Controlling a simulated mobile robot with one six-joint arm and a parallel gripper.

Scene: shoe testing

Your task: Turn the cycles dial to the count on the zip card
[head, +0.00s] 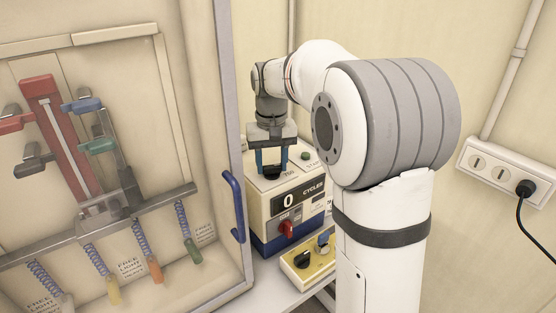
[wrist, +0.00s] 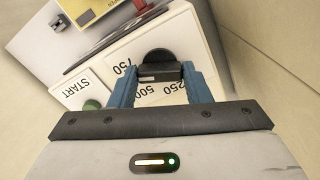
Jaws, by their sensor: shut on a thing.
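The cycles dial is a black knob (wrist: 158,58) on the top of a cream and blue counter box (head: 262,207). My gripper (head: 271,168) points down at the box top, its two blue fingers on either side of the knob. In the wrist view my gripper (wrist: 158,75) is closed on the knob. The numbers 250, 500 and 750 are printed around it; the knob's pointer is hidden, so its setting cannot be told. The box's front display (head: 290,201) reads 0 beside the word CYCLES. No zip card can be made out.
A green button (wrist: 92,104) by a START label is close to one finger. The box front has a red switch (head: 287,228). A yellow control box (head: 309,262) stands in front. A cabinet with a blue handle (head: 236,205) is at left, a wall socket (head: 490,170) at right.

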